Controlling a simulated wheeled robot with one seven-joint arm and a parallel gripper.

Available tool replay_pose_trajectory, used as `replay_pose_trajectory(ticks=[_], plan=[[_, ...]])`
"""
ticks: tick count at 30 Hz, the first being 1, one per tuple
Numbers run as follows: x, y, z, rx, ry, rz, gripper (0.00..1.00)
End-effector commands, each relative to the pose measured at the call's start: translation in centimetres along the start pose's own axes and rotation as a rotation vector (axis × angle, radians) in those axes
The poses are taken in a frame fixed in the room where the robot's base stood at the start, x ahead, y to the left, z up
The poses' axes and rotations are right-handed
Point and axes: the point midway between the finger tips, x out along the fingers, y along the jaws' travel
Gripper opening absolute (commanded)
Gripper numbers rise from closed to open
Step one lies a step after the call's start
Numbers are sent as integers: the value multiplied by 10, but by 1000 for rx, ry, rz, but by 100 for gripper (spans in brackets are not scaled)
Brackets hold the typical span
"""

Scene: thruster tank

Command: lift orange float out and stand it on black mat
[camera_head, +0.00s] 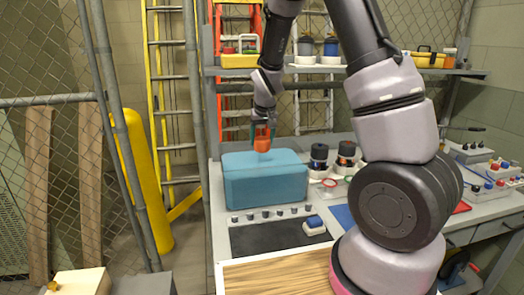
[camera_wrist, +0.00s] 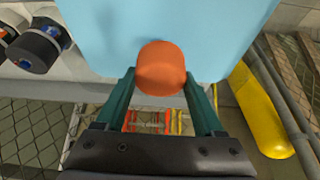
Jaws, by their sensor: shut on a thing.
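My gripper (camera_head: 262,128) points down over the blue tank (camera_head: 265,187), its jaws closed around the orange float (camera_head: 262,143). In the wrist view, the green fingers (camera_wrist: 160,100) sit on either side of the float (camera_wrist: 160,68), with the pale blue tank (camera_wrist: 105,25) behind it. The float is upright at the tank's top; I cannot tell whether its lower end touches the water. The black mat (camera_head: 268,238) lies on the bench in front of the tank, and its visible middle is bare.
Several small grey pegs (camera_head: 265,214) line the mat's back edge. A blue-and-white part (camera_head: 313,225) stands at its right end. Two dark thrusters (camera_head: 319,155) (camera_head: 346,153) stand right of the tank. A wooden board (camera_head: 280,275) lies in front; my arm fills the right side.

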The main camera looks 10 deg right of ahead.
Motion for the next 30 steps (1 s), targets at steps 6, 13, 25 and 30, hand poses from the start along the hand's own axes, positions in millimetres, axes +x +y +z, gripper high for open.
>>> replay_pose_trajectory(ticks=[6,13,25,30], plan=[[-36,-1,-15,-1,3,-2,11],[-56,0,-24,0,1,-1,11],[-78,0,-33,0,1,0,11],[-88,0,-37,0,1,-1,11]])
